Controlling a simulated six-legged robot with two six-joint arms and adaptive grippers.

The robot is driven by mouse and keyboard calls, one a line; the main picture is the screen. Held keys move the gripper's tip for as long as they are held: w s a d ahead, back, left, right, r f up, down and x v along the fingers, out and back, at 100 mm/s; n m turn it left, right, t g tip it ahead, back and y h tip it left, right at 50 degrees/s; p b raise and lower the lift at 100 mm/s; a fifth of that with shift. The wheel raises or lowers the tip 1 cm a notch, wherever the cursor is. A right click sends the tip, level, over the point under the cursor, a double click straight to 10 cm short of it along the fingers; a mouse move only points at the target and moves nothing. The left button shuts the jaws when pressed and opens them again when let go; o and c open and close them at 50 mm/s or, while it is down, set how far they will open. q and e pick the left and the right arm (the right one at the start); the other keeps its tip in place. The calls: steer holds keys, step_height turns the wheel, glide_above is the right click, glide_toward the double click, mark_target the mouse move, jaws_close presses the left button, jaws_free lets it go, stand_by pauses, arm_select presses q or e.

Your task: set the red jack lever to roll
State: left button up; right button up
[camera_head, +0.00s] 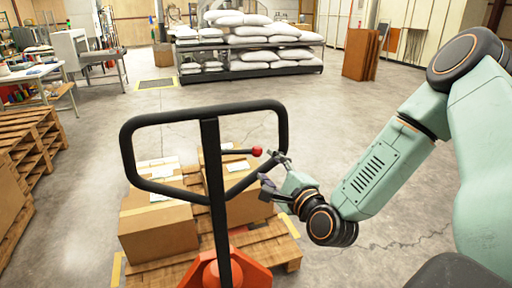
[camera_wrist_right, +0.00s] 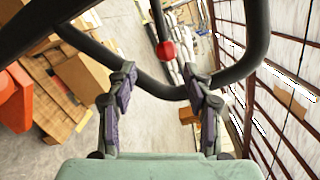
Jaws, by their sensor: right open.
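The red jack lever (camera_head: 257,151) is a thin dark rod with a red ball end. It sticks out to the right inside the black loop handle (camera_head: 204,110) of the pallet jack. My right gripper (camera_head: 272,167) is just right of and below the red ball, beside the handle's right side. In the right wrist view the red ball (camera_wrist_right: 166,50) lies ahead of the open fingers (camera_wrist_right: 160,85), roughly in line with the gap between them. The handle bar (camera_wrist_right: 165,90) crosses that gap. The fingers look empty. My left gripper is not in view.
The orange jack base (camera_head: 232,272) stands by a wooden pallet (camera_head: 272,248) with cardboard boxes (camera_head: 157,232). A rack of white sacks (camera_head: 250,45) stands at the back. Stacked pallets (camera_head: 30,140) are at the left. The floor behind the jack is open.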

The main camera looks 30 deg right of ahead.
mark_target(258, 155)
steer(key=shift+w+r+m, duration=0.3)
steer(key=shift+w+m, duration=0.1)
steer(key=shift+m, duration=0.6)
steer(key=shift+w+d, duration=0.2)
steer(key=shift+w, duration=0.05)
steer(key=w, duration=0.6)
steer(key=shift+d+b, duration=0.1)
steer(key=shift+b, duration=0.25)
steer(key=shift+w+d, duration=0.15)
steer(key=shift+d, duration=0.15)
steer(key=shift+w, duration=0.1)
